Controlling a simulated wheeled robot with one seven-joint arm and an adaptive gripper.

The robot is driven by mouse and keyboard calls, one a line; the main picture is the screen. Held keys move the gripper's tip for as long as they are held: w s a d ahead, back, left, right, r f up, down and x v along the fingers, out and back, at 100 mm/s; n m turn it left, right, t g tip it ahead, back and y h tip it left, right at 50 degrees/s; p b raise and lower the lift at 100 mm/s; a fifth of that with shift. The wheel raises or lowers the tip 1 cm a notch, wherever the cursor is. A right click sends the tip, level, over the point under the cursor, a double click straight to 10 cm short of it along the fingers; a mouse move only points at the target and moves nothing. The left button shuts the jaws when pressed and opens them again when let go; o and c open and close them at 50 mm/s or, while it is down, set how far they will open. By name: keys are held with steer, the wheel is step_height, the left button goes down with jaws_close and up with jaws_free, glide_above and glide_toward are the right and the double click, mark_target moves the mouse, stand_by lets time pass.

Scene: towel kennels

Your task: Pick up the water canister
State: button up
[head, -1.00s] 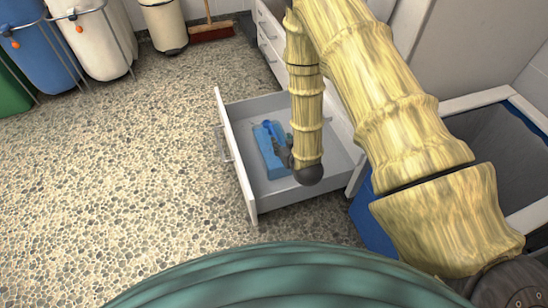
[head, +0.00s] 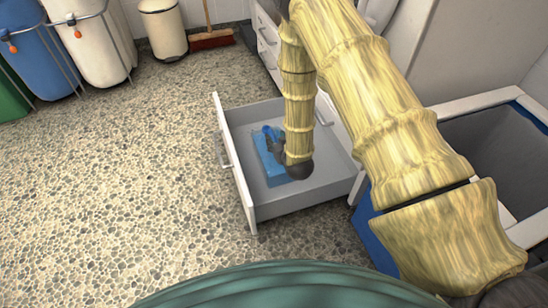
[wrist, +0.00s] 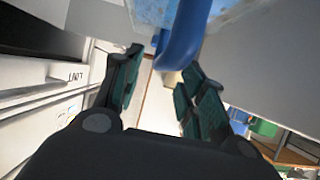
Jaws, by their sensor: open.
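The water canister (head: 264,162) is blue and lies in the open grey drawer (head: 327,165). In the wrist view its pale blue body is at the top edge, and its darker blue handle (wrist: 186,34) hangs down toward my fingers. In the wrist view my gripper (wrist: 165,62) is open, with the handle's end at the gap between the fingertips. I cannot tell whether a finger touches it.
The drawer's white front (head: 235,165) and its walls surround the canister. An open bin with a blue side (head: 377,238) stands at right. Blue (head: 42,50) and white bins (head: 92,45), a cream bin (head: 163,30) and a red broom (head: 211,40) are at the back. The pebbled floor at left is clear.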

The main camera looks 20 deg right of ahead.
mark_target(275, 138)
steer(key=b+x, duration=0.2)
steer(key=x, duration=0.1)
steer(key=shift+f, duration=0.35)
steer(key=shift+w+f, duration=0.1)
steer(key=shift+w, duration=0.35)
jaws_close()
